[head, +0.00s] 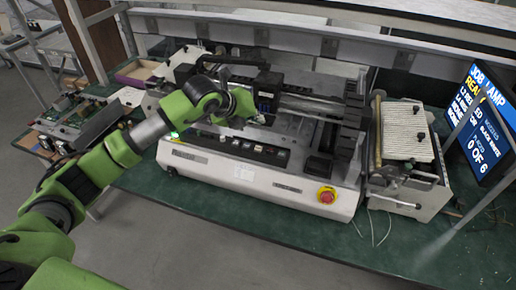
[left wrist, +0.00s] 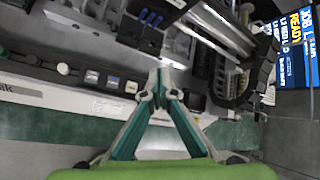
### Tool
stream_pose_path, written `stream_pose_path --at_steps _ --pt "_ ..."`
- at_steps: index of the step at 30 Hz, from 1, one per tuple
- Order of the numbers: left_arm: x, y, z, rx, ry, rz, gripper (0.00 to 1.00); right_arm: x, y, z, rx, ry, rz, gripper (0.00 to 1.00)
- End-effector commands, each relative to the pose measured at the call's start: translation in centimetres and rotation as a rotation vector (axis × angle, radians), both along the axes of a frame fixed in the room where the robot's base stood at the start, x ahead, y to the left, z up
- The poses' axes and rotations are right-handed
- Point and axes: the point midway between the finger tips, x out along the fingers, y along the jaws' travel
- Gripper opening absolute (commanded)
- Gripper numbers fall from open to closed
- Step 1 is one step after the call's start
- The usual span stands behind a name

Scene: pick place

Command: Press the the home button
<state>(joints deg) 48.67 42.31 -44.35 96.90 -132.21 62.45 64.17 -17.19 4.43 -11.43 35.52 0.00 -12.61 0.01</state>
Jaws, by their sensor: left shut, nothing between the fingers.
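The machine's front panel carries a row of small buttons (head: 247,147), some light and some dark; they also show in the left wrist view (left wrist: 91,77). Their labels are too small to read, so I cannot tell which is the home button. My left gripper (head: 242,112) is shut and empty, held above and behind the button row in the head view. In the left wrist view its fingertips (left wrist: 160,75) meet to the right of the visible buttons, and the fingers may hide others. I cannot tell whether they touch anything. My right gripper is not in view.
A red emergency stop knob (head: 327,195) sits at the right of the machine front (head: 240,175). A dark gantry (head: 310,105) spans the machine top. A blue monitor (head: 482,120) stands at the right. Electronic boards (head: 85,118) lie at the left. Green bench surface is free in front.

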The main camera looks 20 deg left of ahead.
Motion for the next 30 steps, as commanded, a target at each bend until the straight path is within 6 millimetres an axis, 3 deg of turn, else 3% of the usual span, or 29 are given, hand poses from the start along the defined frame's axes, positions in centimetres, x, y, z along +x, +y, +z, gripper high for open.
stream_pose_path --at_steps 14,28,30 --pt "0.1 0.4 -0.3 0.010 0.000 0.007 0.00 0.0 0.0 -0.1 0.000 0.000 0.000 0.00" --pt "0.1 0.4 -6.4 0.010 0.001 0.008 0.00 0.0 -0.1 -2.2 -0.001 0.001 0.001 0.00" --pt "0.1 0.4 -7.5 0.010 0.000 0.008 0.00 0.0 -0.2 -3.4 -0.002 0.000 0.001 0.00"
